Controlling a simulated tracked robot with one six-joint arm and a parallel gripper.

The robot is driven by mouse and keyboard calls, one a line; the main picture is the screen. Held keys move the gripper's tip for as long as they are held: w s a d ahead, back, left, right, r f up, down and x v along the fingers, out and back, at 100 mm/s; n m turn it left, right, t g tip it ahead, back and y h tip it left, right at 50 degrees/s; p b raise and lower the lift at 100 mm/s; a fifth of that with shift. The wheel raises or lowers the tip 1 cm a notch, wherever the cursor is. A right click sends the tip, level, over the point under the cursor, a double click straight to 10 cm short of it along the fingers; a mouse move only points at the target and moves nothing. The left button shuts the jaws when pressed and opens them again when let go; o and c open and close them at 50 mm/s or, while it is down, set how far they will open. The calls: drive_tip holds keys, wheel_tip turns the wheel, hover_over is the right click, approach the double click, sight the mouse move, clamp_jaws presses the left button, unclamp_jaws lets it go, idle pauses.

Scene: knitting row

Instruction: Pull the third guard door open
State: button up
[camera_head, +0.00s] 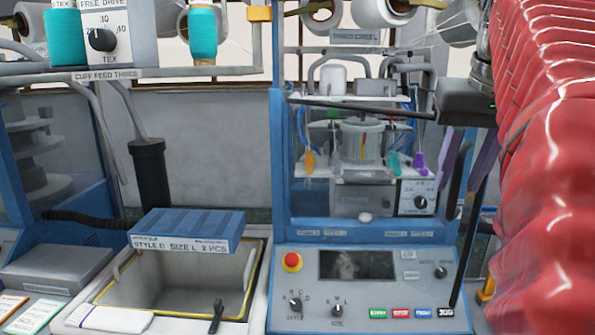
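The guard door (281,175) has a blue frame around a clear window in the middle of the view, below a sign that appears to read "THIRD CREEL". It looks shut, though its right edge is partly hidden. A black curved upright handle (458,182) stands at its right side. My gripper (463,187) hangs in front of this side, fingers pointing down. Its two purple-grey fingers are apart, with the upper handle showing in the gap between them. I cannot tell whether the handle lies between the fingers or behind them, and no contact is clear.
Below the door is a control panel (410,290) with a red button (292,262), knobs and a dark screen. A bin (258,272) with a blue-topped box (188,228) stands at the left. My red sleeve fills the right side and hides what is behind.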

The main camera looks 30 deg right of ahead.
drive_tip(key=shift+x, duration=1.2)
drive_tip(key=shift+c, duration=0.2)
clamp_jaws()
